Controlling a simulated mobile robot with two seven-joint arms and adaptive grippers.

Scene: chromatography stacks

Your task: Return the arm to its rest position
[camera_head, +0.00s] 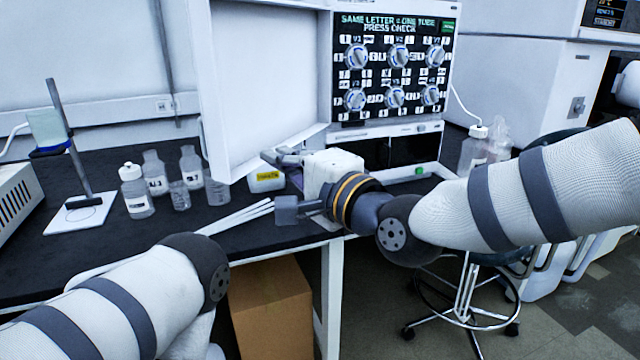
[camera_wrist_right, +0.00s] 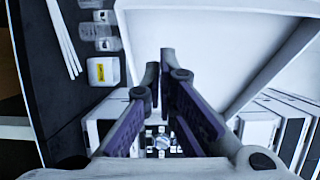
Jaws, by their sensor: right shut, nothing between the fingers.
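My right arm reaches in from the right side of the head view. Its gripper (camera_head: 277,156) is over the bench, in front of the white cabinet with the open door. In the right wrist view the fingers (camera_wrist_right: 160,72) are shut and hold nothing. My left arm's links show at the lower left, but its gripper is out of view.
The dark bench (camera_head: 95,255) carries several bottles (camera_head: 137,190), a stand (camera_head: 70,140) and white strips (camera_head: 235,217). The open cabinet door (camera_head: 262,75) is close behind my right gripper. The knob panel (camera_head: 392,75) is behind it. A stool (camera_head: 465,290) is below my right arm.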

